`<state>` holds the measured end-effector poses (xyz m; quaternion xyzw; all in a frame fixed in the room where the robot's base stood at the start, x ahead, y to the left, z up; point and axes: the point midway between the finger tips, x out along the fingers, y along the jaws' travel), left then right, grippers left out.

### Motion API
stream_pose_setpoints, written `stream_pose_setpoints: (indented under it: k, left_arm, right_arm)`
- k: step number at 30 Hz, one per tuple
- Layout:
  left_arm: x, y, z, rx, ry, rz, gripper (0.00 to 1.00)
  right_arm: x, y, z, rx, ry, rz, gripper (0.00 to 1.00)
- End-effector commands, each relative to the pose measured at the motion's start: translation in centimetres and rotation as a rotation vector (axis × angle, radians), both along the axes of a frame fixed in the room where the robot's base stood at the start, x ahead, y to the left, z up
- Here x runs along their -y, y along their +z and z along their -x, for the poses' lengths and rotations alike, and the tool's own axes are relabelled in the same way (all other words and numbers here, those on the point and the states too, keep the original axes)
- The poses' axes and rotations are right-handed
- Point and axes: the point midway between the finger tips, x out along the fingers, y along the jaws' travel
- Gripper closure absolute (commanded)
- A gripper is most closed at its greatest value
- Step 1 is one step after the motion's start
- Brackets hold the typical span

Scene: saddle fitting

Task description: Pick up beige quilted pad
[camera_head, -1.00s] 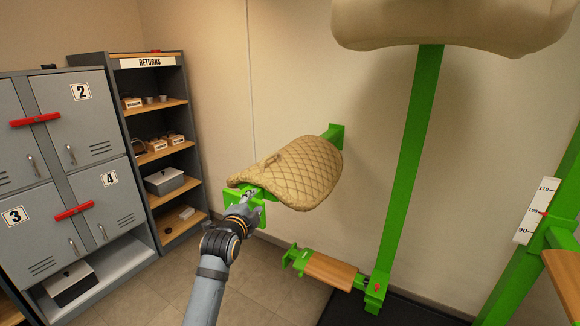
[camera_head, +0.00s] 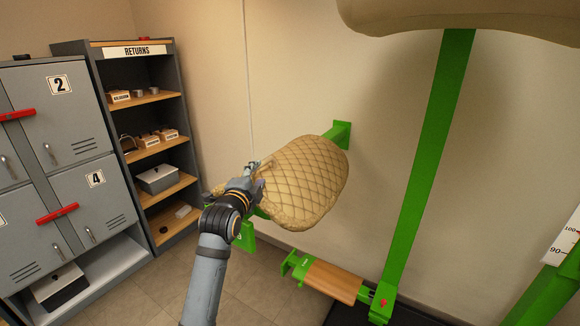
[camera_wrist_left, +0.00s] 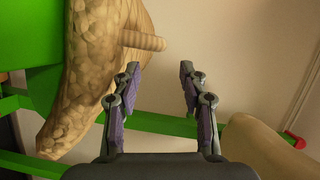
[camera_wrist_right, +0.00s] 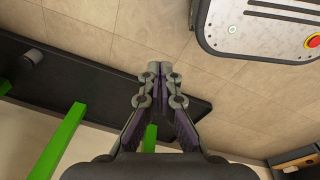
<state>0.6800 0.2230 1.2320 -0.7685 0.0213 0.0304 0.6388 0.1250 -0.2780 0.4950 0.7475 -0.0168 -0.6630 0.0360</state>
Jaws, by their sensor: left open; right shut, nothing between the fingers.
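The beige quilted pad (camera_head: 305,180) lies draped over a green wall bracket (camera_head: 341,133) in the head view. My left gripper (camera_head: 254,167) is at the pad's near left end, and the wrist hides part of that end. In the left wrist view the pad (camera_wrist_left: 90,75) fills the left side, with a handle-like tab (camera_wrist_left: 143,40) sticking out toward the fingers. My left gripper (camera_wrist_left: 160,75) is open, with nothing visible between its fingertips. My right gripper (camera_wrist_right: 161,70) is shut and empty, above the floor, away from the pad.
A green post (camera_head: 432,150) stands right of the pad, with a large beige form (camera_head: 460,15) above. A wooden step (camera_head: 333,280) is low in front. Grey lockers (camera_head: 60,150) and the returns shelf (camera_head: 150,120) stand left.

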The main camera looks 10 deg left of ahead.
Motion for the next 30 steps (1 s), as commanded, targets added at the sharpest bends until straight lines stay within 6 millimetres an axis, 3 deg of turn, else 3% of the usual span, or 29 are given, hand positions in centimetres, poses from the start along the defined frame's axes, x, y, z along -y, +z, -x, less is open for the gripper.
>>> stream_pose_setpoints:
  k: [5, 10, 13, 22, 26, 30]
  left_arm:
    - [0.0, 0.0, -0.3, -0.001, 0.000, 0.000, 0.57]
    - [0.0, 0.1, -3.2, -0.002, 0.000, 0.000, 0.57]
    - [0.0, -0.2, -4.6, -0.002, 0.000, 0.000, 0.57]
    - [-0.1, -0.2, -6.3, -0.002, 0.000, 0.000, 0.57]
    - [-0.3, -0.4, -8.4, -0.003, 0.000, 0.000, 0.57]
    - [-0.3, -0.9, -10.1, -0.001, 0.000, 0.000, 0.57]
  right_arm:
    - [-0.2, 0.0, 2.0, -0.029, -0.002, -0.002, 1.00]
    - [-0.2, 1.1, 3.0, -0.044, -0.002, -0.002, 1.00]
    - [-0.2, 1.4, 2.9, -0.043, -0.002, -0.002, 1.00]
    - [-0.2, 2.6, 1.1, -0.014, -0.001, -0.002, 1.00]
    - [0.0, 4.0, 1.2, -0.017, 0.000, 0.000, 1.00]
    - [0.2, 4.3, 1.7, -0.024, 0.000, 0.002, 1.00]
